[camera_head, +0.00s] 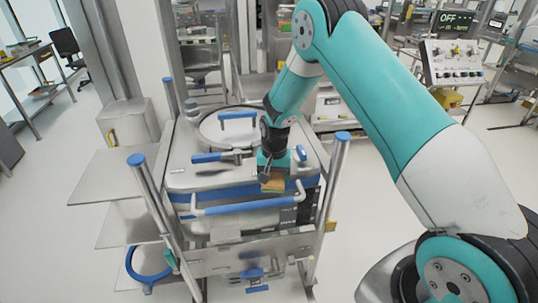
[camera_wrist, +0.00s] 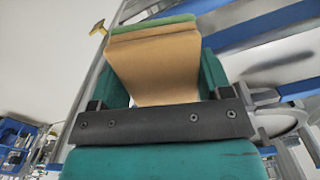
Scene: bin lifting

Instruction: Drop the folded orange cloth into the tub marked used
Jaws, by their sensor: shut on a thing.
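The folded orange cloth (camera_head: 273,185) hangs below my gripper (camera_head: 274,172) in the head view, in front of a steel bin machine. In the wrist view the cloth (camera_wrist: 155,65) fills the space between the two teal fingers, and a green layer shows at its far end. My gripper is shut on the cloth. I cannot make out a tub marked used in either view.
The steel machine (camera_head: 178,180) has a round lid (camera_head: 235,128) and blue handles. Blue-capped posts (camera_head: 340,160) and a blue-ended rail (camera_head: 245,207) stand close to my gripper. Flat side shelves (camera_head: 115,177) are at left. A control panel reading OFF (camera_head: 455,62) is at upper right.

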